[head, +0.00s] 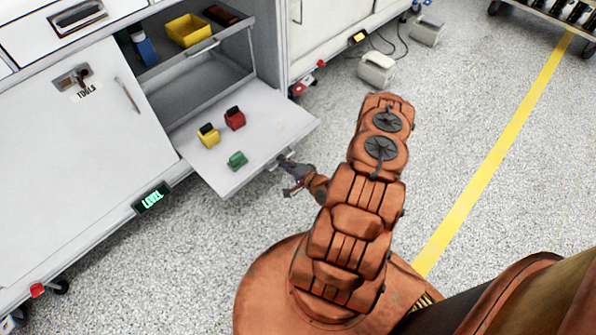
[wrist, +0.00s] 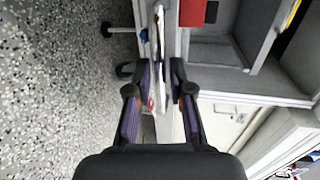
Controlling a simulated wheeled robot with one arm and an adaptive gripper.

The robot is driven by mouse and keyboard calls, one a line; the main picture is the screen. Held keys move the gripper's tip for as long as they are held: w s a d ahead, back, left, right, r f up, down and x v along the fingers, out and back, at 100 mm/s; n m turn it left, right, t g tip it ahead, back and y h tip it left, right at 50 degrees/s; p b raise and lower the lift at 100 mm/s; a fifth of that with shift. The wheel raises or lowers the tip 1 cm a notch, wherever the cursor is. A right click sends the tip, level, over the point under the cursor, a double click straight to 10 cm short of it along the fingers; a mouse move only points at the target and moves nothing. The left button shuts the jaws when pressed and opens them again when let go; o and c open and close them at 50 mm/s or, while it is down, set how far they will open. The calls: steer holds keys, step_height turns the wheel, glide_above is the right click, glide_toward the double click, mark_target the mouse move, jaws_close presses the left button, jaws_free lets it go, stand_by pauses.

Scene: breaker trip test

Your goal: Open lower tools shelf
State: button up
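The lower shelf (head: 255,150) is a flat white panel extending out of the cabinet, low over the floor. A yellow item (head: 209,136), a red item (head: 235,119) and a green item (head: 237,160) lie on it. My gripper (head: 290,178) is at the shelf's outer front edge. I see no clear contact between fingertips and shelf.
Above is an open compartment with a yellow bin (head: 190,30) and a blue item (head: 143,48). A closed door labelled TOOLS (head: 70,150) is at left. A green LEVEL sign (head: 152,198) sits at the cabinet base.

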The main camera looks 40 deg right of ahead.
steer(key=v, duration=1)
steer(key=shift+s, duration=0.4)
steer(key=shift+r, duration=0.1)
stand_by(0.3)
